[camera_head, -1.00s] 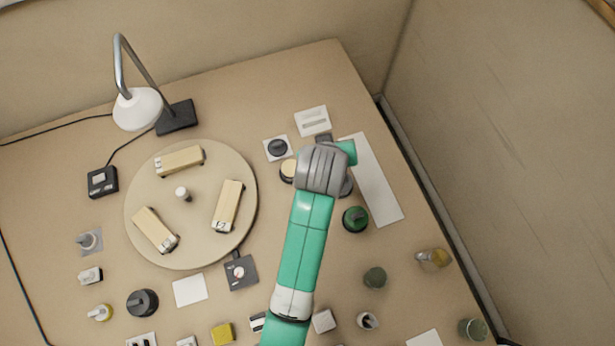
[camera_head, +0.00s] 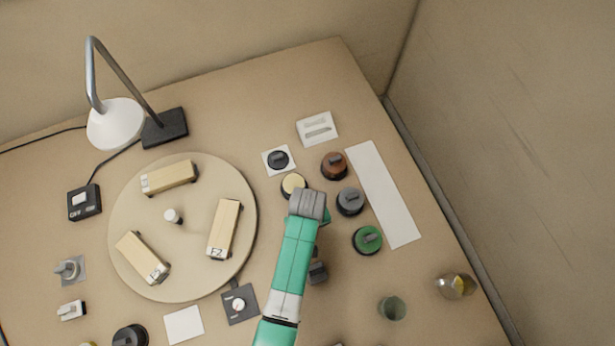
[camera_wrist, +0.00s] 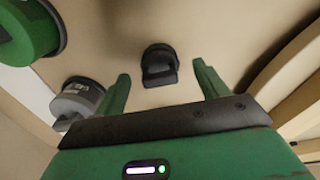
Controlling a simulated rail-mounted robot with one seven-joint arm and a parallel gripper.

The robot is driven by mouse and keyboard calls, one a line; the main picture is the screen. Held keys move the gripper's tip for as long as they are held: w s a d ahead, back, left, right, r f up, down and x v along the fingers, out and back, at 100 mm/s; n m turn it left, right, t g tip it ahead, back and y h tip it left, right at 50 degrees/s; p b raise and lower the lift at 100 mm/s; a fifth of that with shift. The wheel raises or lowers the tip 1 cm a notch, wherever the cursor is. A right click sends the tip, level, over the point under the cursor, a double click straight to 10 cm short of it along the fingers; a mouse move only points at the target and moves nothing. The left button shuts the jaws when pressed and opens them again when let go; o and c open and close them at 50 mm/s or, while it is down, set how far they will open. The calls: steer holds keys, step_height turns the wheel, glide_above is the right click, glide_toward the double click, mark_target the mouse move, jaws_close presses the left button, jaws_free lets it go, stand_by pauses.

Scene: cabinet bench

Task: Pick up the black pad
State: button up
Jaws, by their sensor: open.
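The black pad (camera_wrist: 158,66) is a small dark piece with a raised handle, lying on the bench. In the wrist view it sits between the two green fingertips of my gripper (camera_wrist: 161,72) and slightly beyond them, apart from both. The head view shows it as a dark piece (camera_head: 317,271) just right of my arm, partly covered by it. My gripper is open and empty. Its fingers are hidden in the head view, under the grey wrist.
A grey-topped pot (camera_head: 350,201) and a green-topped pot (camera_head: 367,240) stand to the right, with a brown one (camera_head: 334,165) behind. A round board (camera_head: 190,270) with wooden blocks (camera_head: 224,229) lies left. A lamp (camera_head: 115,123) stands back left. A white strip (camera_head: 384,194) lies right.

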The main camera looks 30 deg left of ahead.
step_height(320, 180, down, 2)
steer(key=c, duration=1.1)
steer(key=shift+r, duration=0.1)
step_height(320, 180, up, 10)
steer(key=shift+p, duration=1.25)
steer(key=o, duration=0.5)
steer(key=shift+c, duration=0.2)
steer(key=c, duration=0.3)
